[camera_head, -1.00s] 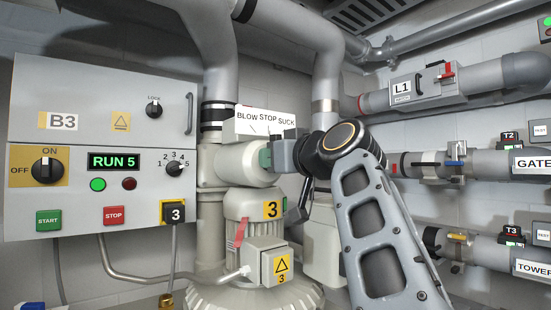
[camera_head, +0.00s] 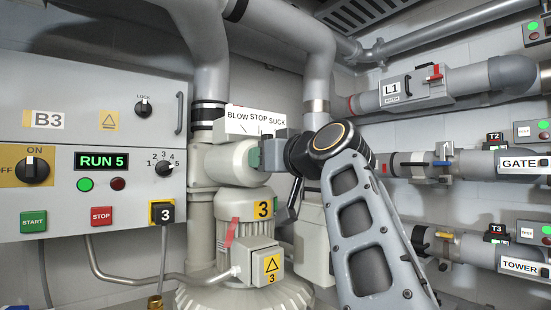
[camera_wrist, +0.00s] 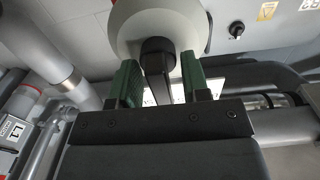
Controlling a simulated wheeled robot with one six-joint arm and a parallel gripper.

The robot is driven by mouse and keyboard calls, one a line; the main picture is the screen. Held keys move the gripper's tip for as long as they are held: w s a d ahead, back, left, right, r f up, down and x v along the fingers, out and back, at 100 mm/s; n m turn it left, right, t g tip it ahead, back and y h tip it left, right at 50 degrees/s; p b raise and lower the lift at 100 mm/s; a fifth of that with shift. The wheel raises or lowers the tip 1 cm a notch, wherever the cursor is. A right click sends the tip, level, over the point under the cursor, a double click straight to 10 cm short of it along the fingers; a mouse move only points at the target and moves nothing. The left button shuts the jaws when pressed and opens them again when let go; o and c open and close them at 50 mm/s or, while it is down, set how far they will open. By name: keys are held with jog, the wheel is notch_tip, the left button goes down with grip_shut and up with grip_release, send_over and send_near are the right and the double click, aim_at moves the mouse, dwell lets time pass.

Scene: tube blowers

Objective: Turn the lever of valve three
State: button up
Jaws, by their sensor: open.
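Valve three is a pale, rounded body (camera_head: 229,163) under a white BLOW STOP SUCK sign (camera_head: 255,119) and above a motor marked 3 (camera_head: 246,207). My gripper (camera_head: 258,155) is at the right end of this body, and my arm hides most of that end in the head view. In the wrist view my gripper (camera_wrist: 160,78) is open, with one green-padded finger on each side of the black lever (camera_wrist: 157,60). The lever sits on the pale round valve face. Gaps show between it and both pads. The lever's setting against the sign is unclear.
A grey control cabinet B3 (camera_head: 75,105) stands to the left, its display reading RUN 5 (camera_head: 102,161). Thick vertical pipes (camera_head: 316,75) rise behind the valve. Pipes with GATE (camera_head: 520,163) and TOWER (camera_head: 521,266) labels run along the right wall.

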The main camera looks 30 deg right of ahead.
jog(key=s+d+b, duration=0.1)
jog(key=s+b, duration=0.2)
jog(key=s, duration=1)
jog(key=shift+s+d+b, duration=0.25)
jog(key=shift+s+b, duration=0.05)
dwell(0.3)
